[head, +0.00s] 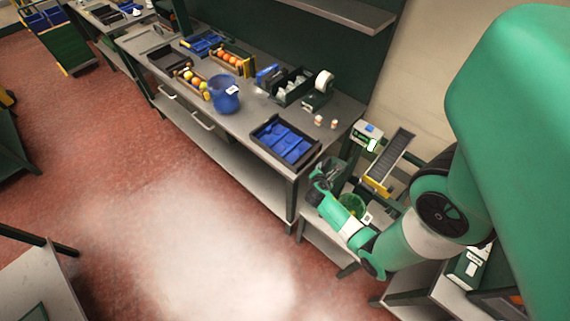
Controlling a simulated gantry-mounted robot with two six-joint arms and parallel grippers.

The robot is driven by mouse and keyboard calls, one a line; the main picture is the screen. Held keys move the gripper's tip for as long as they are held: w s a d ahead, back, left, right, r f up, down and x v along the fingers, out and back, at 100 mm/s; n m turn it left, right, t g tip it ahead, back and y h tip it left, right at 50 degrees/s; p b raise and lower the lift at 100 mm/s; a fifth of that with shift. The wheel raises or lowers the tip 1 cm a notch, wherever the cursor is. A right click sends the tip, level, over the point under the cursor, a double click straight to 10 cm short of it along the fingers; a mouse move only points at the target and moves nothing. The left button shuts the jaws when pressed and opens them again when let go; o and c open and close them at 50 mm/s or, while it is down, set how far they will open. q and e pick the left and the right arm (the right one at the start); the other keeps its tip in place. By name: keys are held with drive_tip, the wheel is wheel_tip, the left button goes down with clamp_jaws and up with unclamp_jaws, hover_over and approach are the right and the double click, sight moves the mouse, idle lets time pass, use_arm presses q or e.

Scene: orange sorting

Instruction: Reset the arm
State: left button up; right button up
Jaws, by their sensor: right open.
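My right arm comes in from the right edge, large and green, and bends down and to the left. Its gripper (332,168) is the small dark part beyond the wrist, just off the right end of the long workbench (225,125). It is open, and I see nothing held in it. Its fingers are small and hard to make out against the dark background. My left arm and gripper are not in view.
A low stand with a green bowl (352,206) is close beside my forearm. The red floor (130,190) at left is clear.

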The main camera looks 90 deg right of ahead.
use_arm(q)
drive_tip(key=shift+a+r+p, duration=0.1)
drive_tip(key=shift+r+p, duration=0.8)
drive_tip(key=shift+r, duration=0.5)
